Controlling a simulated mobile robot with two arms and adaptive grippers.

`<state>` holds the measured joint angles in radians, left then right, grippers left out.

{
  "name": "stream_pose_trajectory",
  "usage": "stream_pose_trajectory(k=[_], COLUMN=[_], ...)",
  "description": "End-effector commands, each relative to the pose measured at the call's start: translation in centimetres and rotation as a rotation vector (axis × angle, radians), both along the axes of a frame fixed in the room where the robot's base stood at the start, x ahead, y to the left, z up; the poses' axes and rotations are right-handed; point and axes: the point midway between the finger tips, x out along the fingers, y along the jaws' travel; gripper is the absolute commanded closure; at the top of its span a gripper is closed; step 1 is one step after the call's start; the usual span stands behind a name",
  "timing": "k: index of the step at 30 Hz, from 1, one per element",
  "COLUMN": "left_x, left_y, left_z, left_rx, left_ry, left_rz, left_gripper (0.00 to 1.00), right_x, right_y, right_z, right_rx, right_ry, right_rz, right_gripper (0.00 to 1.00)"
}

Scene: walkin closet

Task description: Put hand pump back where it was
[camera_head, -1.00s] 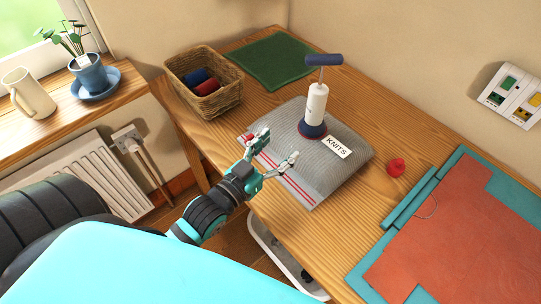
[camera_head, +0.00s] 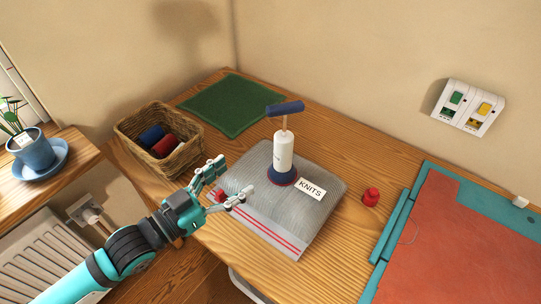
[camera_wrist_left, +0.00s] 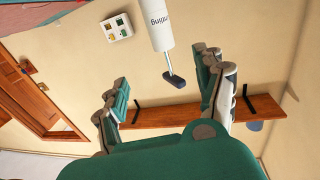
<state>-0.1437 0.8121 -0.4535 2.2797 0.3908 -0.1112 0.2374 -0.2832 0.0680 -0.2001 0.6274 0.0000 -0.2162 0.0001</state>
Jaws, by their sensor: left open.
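The hand pump (camera_head: 284,152) stands upright on the grey knit bag (camera_head: 255,208) labelled KNITS. It has a white barrel, a dark blue base and a dark blue T-handle at the top. My left gripper (camera_head: 232,182) is open and empty, low at the left front of the pump and apart from it. In the left wrist view the pump (camera_wrist_left: 158,26) hangs in from the top, beyond and between the fingers of my gripper (camera_wrist_left: 168,90). My right gripper is not in view. A green mat (camera_head: 231,104) lies bare at the back of the table.
A wicker basket (camera_head: 180,158) with red and blue rolls stands left of the bag. A small red object (camera_head: 371,197) sits right of it. A teal-edged red board (camera_head: 450,245) fills the right. A wall panel (camera_head: 467,108) is above.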

Motion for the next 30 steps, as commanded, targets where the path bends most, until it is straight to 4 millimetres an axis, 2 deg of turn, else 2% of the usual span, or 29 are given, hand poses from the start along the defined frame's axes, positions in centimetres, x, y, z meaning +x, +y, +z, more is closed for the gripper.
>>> stream_pose_trajectory(k=[1, 3, 7, 13, 19, 23, 30], left_x=[0.8, 1.9, 4.0, 6.8, 7.9, 9.0, 11.7], left_y=[-0.7, -1.7, -3.6, -6.3, -7.3, -7.9, -9.9], left_z=[0.4, 0.5, 0.5, 0.4, 0.2, 0.4, 0.4], left_rx=[-0.004, -0.005, -0.003, -0.001, 0.0, 0.001, -0.001], left_ry=[-0.004, -0.005, -0.005, -0.004, -0.003, -0.004, -0.004], left_rz=[0.0, 0.002, 0.002, 0.001, 0.001, 0.001, 0.001], left_gripper=[0.3, 0.3, 0.3, 0.3, 0.3, 0.3, 0.3], right_x=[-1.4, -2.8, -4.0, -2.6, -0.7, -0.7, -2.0], right_y=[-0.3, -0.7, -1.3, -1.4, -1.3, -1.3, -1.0], right_z=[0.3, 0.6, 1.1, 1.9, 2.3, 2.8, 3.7], right_rx=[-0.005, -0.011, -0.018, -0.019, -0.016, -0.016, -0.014], right_ry=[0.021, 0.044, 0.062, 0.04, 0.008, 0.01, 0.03], right_rz=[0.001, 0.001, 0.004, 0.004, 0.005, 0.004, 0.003], right_gripper=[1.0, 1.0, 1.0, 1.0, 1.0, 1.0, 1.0])
